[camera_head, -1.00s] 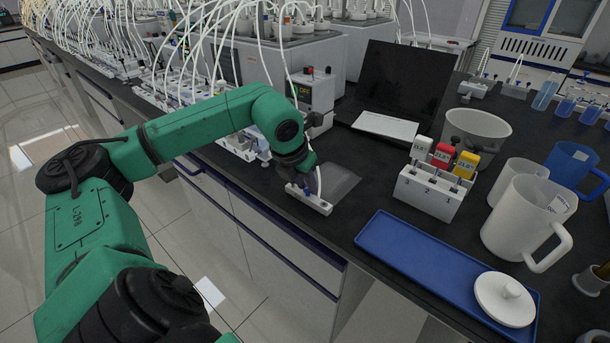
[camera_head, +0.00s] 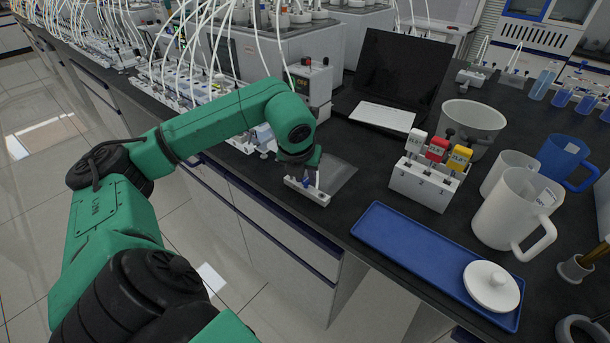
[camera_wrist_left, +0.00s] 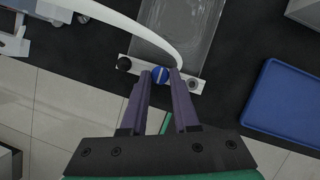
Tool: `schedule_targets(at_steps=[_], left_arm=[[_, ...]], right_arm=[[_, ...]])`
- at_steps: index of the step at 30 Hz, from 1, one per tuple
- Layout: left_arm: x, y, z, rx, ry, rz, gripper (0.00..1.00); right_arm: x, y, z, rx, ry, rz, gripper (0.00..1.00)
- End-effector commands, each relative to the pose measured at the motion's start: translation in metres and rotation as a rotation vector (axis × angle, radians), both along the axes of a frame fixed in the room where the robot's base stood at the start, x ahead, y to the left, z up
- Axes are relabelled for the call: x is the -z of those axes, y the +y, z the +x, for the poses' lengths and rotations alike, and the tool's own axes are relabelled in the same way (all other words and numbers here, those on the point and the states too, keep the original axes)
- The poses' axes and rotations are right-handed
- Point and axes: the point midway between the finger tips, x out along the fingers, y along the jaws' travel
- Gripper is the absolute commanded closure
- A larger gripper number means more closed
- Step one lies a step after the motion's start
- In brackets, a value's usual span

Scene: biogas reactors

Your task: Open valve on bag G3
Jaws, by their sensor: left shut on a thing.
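A clear flat gas bag (camera_head: 339,176) lies on the black bench, with a white bar (camera_head: 316,196) along its near edge. In the left wrist view the bag (camera_wrist_left: 185,30) shows a round blue valve knob (camera_wrist_left: 160,75) on the white bar (camera_wrist_left: 199,87). My left gripper (camera_wrist_left: 160,82) is shut on the blue valve, one finger at each side. In the head view the left gripper (camera_head: 308,181) hides much of the valve. No bag label is readable. My right gripper is out of view.
A white tube (camera_wrist_left: 135,26) curves over the bag to the right finger. A blue tray (camera_head: 400,242) with a white lid (camera_head: 491,286) and a white rack (camera_head: 424,188) of tagged syringes stand to the right. A laptop (camera_head: 402,75) is behind. The bench's front edge runs close by.

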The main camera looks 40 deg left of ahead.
Motion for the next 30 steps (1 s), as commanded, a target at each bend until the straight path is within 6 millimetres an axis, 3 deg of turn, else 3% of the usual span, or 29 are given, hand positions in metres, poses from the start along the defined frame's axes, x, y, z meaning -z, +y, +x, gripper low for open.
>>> schedule_targets(at_steps=[1,2,3,4,17,20,30], left_arm=[[0.0,0.0,0.0,0.0,0.0,0.0,1.0],[0.0,0.0,0.0,0.0,0.0,0.0,0.6],[0.0,0.0,0.0,0.0,0.0,0.0,0.44],[0.0,0.0,0.0,0.0,0.0,0.0,0.41],[-0.01,-0.002,-0.003,0.001,-0.003,-0.001,0.41],[-0.025,-0.004,-0.009,0.001,-0.004,0.001,0.41],[-0.114,-0.019,-0.041,0.002,-0.005,-0.001,0.41]], right_arm=[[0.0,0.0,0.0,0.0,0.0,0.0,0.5],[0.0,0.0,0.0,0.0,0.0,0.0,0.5],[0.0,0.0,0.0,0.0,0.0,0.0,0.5],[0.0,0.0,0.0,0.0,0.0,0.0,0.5],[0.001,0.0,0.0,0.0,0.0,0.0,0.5],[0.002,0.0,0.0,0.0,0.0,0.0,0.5],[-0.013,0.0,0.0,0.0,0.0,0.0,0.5]])
